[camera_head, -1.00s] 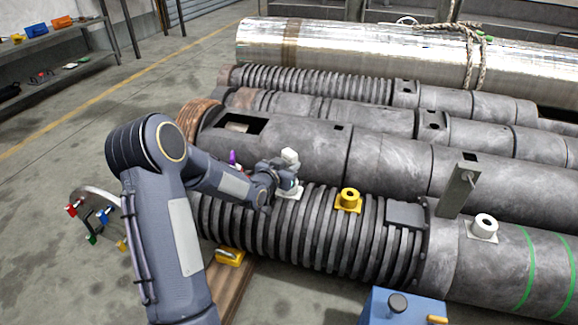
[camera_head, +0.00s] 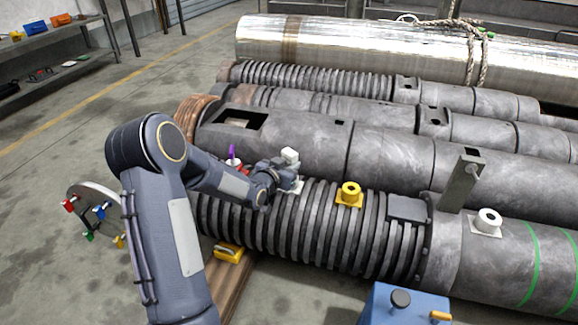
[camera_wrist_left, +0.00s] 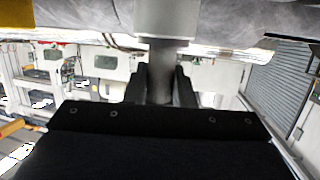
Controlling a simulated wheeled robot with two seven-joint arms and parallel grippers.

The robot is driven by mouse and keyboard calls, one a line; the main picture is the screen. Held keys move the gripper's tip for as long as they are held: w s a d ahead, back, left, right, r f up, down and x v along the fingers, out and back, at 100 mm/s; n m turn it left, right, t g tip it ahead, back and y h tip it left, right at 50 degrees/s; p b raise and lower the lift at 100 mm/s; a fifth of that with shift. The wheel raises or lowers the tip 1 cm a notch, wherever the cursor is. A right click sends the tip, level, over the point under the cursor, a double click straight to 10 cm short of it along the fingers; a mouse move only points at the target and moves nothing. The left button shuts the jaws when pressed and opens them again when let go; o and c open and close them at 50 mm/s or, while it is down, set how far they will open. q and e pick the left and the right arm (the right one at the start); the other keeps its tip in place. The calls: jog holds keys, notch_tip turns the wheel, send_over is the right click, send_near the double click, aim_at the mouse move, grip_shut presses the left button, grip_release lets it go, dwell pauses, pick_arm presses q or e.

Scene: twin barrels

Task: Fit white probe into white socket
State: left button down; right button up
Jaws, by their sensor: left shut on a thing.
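My left gripper (camera_head: 278,178) reaches in from the left over the ribbed barrel. In the left wrist view its two dark fingers (camera_wrist_left: 160,88) are shut on the grey shaft of the white probe (camera_wrist_left: 160,66). The white head of the probe (camera_head: 290,154) shows above the gripper in the head view. Another white socket (camera_head: 488,222) stands on the smooth section at the right.
A yellow socket (camera_head: 350,193) sits right of the gripper. A purple-tipped piece (camera_head: 232,155) stands behind my forearm. An upright grey post (camera_head: 459,182) rises farther right. A blue box (camera_head: 405,303) is at the front. More barrels lie behind.

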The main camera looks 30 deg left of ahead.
pick_arm(q)
jog(key=shift+f, duration=0.1)
jog(key=c, duration=1.1)
grip_release()
jog(key=shift+c, duration=0.2)
jog(key=shift+s, duration=0.1)
jog(key=p+v, duration=0.2)
jog(key=v, duration=0.5)
jog(key=shift+s+p, duration=0.3)
jog(key=shift+p, duration=0.05)
